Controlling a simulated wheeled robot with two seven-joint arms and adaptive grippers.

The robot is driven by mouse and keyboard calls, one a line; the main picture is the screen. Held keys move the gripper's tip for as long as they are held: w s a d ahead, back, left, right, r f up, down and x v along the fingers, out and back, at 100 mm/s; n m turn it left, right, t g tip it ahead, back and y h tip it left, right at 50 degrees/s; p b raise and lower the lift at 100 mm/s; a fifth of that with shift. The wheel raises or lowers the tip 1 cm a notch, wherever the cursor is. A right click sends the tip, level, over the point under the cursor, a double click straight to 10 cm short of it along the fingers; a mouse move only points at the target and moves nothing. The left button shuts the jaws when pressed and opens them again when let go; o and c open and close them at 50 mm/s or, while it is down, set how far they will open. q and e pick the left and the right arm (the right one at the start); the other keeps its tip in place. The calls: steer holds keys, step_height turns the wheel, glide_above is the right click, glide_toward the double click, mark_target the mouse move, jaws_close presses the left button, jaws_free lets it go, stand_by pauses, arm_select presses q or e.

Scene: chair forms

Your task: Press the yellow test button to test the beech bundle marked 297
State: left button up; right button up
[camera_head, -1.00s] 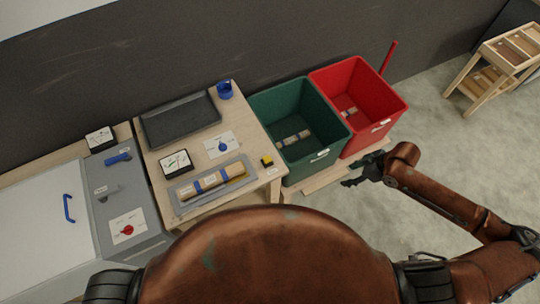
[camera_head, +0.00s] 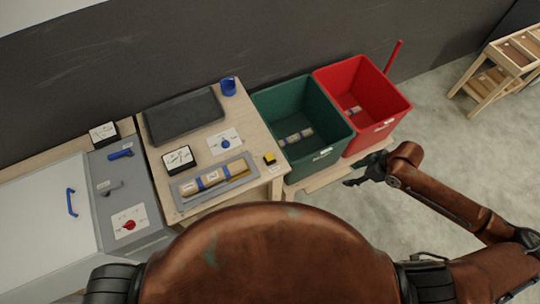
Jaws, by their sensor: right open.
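The yellow test button (camera_head: 269,158) sits on a small dark base near the right edge of the wooden table. A pale wood bundle with blue bands (camera_head: 207,179) lies on the grey tester tray (camera_head: 226,189) to its left; its marking is too small to read. A yellowish strip shows at the bundle's lower right side. My right gripper (camera_head: 354,181) is open and empty, in front of the red and green bins, well to the right of the button and touching nothing. My left gripper is out of view.
A green bin (camera_head: 336,141) and a red bin (camera_head: 397,101) hold banded bundles. A dial card (camera_head: 225,144), a small gauge (camera_head: 178,160), a dark tray (camera_head: 183,116) and a blue cup (camera_head: 229,86) share the table. A grey cabinet (camera_head: 122,190) stands left.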

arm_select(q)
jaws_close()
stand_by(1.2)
